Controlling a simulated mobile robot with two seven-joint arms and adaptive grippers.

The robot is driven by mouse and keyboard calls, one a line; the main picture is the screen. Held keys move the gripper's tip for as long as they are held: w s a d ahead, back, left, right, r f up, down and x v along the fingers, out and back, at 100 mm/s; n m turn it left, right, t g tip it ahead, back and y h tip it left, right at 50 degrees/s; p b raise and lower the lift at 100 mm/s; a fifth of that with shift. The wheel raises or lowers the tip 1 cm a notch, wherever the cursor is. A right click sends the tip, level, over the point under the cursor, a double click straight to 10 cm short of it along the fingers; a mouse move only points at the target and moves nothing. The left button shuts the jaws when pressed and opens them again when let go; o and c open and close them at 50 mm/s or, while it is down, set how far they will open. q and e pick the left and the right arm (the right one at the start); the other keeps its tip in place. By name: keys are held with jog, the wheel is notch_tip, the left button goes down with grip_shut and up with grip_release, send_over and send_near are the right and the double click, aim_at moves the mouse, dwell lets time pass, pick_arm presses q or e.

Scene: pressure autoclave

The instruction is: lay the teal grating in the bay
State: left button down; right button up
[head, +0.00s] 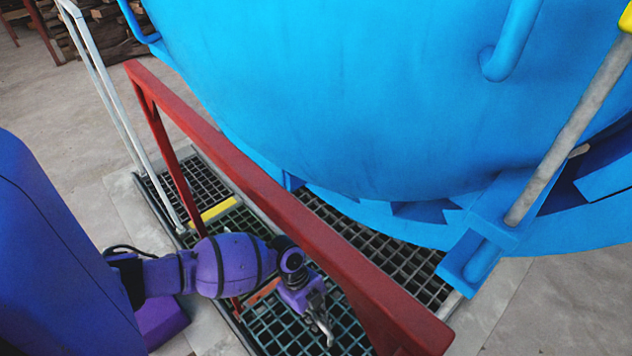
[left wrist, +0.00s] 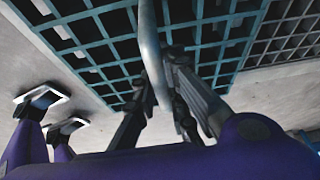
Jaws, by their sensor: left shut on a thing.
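The teal grating (head: 346,332) shows at the bottom of the head view, below the red rail and partly hidden by my arm. In the left wrist view the teal grating (left wrist: 92,48) fills the upper middle, with a grey curved handle (left wrist: 150,50) in front of it. My left gripper (head: 322,318) is shut on this handle; in the left wrist view its dark fingers (left wrist: 160,95) stand on both sides of the handle. I cannot tell whether the grating is raised or resting. The bay's edges are not clear. My right gripper is in neither view.
A red rail (head: 270,205) runs diagonally just beyond my left gripper. A large blue vessel (head: 350,90) stands behind it. Dark floor grating (head: 400,262) lies under the vessel. A yellow strip (head: 214,210) and a white handrail (head: 112,95) are to the left.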

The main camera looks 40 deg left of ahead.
pick_arm(q)
jog(key=shift+w+r, duration=0.1)
jog(key=shift+w, duration=0.1)
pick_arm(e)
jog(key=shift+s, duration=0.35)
pick_arm(q)
jog(key=shift+a, duration=0.1)
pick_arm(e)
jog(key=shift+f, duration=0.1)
